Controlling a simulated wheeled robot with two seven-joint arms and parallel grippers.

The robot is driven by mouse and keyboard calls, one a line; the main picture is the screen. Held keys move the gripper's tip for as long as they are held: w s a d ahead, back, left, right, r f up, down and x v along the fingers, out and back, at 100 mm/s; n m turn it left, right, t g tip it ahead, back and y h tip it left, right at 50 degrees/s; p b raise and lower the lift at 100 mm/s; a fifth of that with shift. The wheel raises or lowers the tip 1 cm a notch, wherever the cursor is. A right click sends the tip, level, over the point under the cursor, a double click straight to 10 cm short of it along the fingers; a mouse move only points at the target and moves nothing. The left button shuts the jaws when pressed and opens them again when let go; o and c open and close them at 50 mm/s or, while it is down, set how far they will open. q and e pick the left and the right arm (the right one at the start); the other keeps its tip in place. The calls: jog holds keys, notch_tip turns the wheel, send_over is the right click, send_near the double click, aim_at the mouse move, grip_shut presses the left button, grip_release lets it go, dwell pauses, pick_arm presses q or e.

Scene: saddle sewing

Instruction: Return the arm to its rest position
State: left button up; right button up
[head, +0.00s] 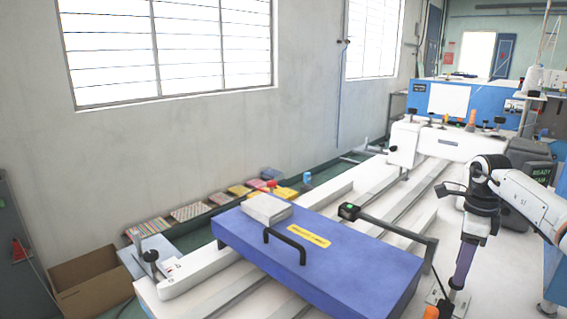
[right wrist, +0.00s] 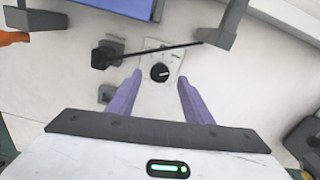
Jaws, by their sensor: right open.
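My right arm comes in from the right in the head view, with its right gripper (head: 459,284) pointing down beside the right end of the blue cover (head: 355,262). In the right wrist view the two purple fingers of the gripper (right wrist: 158,84) stand apart with nothing between them. Beyond the fingertips is a small pale plate with a black round knob (right wrist: 159,73). Whether the fingertips touch the plate cannot be told. My left gripper is in neither view.
The blue cover has a black handle (head: 285,246) and a grey block (head: 266,208) on top. A black bracket arm (head: 395,229) reaches over its back edge. White rails lie behind it. A cardboard box (head: 92,281) stands at left, and a blue machine (head: 455,98) at the back.

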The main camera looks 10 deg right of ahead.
notch_tip(320, 180, up, 7)
dwell(0.3)
